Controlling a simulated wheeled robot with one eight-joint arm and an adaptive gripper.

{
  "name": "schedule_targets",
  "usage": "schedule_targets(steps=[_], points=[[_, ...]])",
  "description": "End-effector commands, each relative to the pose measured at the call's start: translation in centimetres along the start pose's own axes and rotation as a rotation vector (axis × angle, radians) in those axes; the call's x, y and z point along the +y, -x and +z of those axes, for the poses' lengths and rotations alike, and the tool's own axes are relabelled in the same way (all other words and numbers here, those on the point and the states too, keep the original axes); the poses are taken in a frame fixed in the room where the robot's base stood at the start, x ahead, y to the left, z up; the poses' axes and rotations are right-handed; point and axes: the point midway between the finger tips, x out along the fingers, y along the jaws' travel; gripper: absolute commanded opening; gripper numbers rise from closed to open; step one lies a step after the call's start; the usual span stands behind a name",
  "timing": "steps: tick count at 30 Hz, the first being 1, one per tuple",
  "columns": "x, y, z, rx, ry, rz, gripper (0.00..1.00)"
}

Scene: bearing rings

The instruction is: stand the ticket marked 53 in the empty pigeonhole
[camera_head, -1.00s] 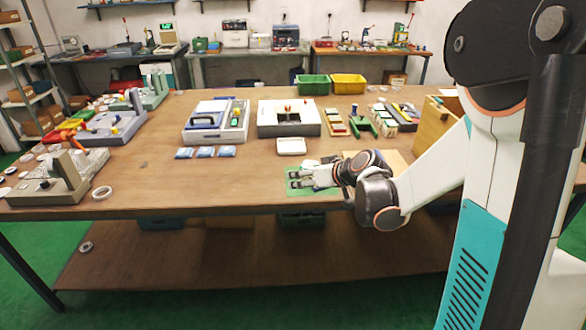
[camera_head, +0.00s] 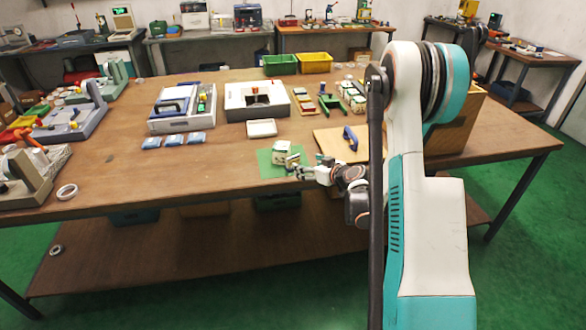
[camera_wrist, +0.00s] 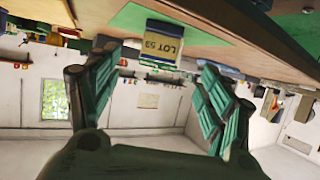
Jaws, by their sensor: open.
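In the wrist view a ticket (camera_wrist: 162,46) reads "LOT 53" on a cream face with a blue band. It appears upside down, beyond and between my spread fingers. My gripper (camera_wrist: 160,82) is open and empty, its green-padded fingers apart from the ticket. In the head view my gripper (camera_head: 298,169) is low at the near edge of a green mat (camera_head: 266,171). Small pale items (camera_head: 282,152) stand on the mat just past it; their markings are too small to read. A wooden cabinet (camera_head: 466,128) stands at the right, partly behind my arm; I cannot see an empty pigeonhole.
A pale board with a blue handle (camera_head: 350,138) lies between the mat and cabinet. A white tray (camera_head: 262,128) and several blue packets (camera_head: 173,140) lie left of it. A white box with dark compartments (camera_head: 258,107) stands behind.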

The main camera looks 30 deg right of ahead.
Motion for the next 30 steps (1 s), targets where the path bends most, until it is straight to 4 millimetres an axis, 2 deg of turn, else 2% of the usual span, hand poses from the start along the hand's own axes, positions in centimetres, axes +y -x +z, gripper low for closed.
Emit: schedule_targets(steps=[3, 11, 21, 30], points=[[-0.1, -2.0, 0.1, 0.0, 0.001, -0.001, 0.73], [-0.1, -3.9, 0.0, 0.0, 0.0, -0.001, 0.73], [-0.1, -8.2, -0.4, -0.001, 0.0, -0.001, 0.73], [0.0, -8.6, -0.6, 0.0, 0.0, 0.0, 0.73]])
